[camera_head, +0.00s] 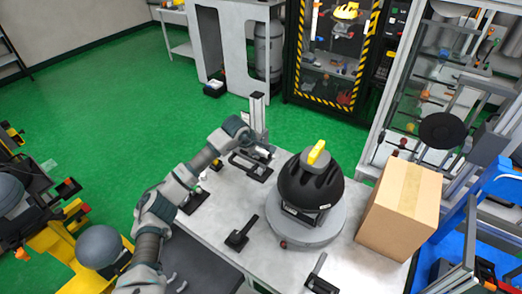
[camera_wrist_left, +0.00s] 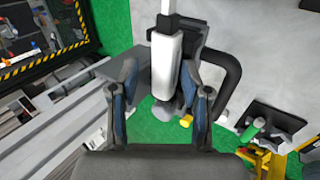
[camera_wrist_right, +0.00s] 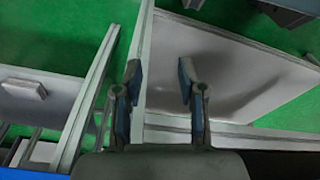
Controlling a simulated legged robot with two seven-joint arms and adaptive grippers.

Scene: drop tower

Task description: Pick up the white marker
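My left gripper (camera_head: 266,153) is over the far edge of the grey table, beside an upright grey stand (camera_head: 257,110). In the left wrist view its blue-padded fingers (camera_wrist_left: 162,88) are apart. A white elongated body (camera_wrist_left: 167,58) shows between and beyond them, against a black bracket (camera_wrist_left: 190,40). It may be the white marker or part of the stand; I cannot tell, and contact with the fingers is not visible. In the right wrist view my right gripper (camera_wrist_right: 158,85) has its fingers apart with nothing between them. It does not show clearly in the head view.
A black domed device with a yellow top (camera_head: 305,180) stands on a round grey base mid-table. A cardboard box (camera_head: 400,208) is at its right. Small black holders (camera_head: 240,236) lie on the table (camera_head: 215,225). A glass-fronted cabinet (camera_head: 330,60) stands behind.

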